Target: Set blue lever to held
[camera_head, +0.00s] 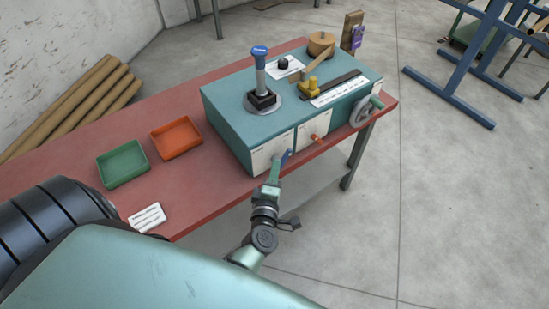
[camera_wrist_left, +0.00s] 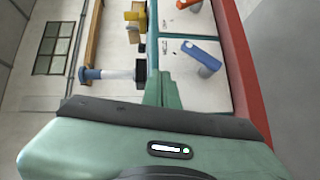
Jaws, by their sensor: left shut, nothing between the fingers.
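The blue lever (camera_head: 285,158) is on the white front panel of the teal winder box (camera_head: 225,123). In the left wrist view the lever (camera_wrist_left: 202,55) is a short blue bar, slanting down to the right, with a grey end. My left gripper (camera_head: 276,163) is shut and empty at the front panel, just left of the lever in the head view. In the wrist view its fingertips (camera_wrist_left: 157,84) are left of and below the lever, with a visible gap in the picture. Whether they touch the panel is unclear. The panel lettering is too small to read. My right gripper is not in view.
An orange-red lever (camera_head: 316,138) and a handwheel (camera_head: 361,111) are farther right on the box. A blue-topped upright stick (camera_head: 260,65) stands on top. Green (camera_head: 122,165) and orange (camera_head: 175,138) trays lie left on the red bench (camera_head: 205,193).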

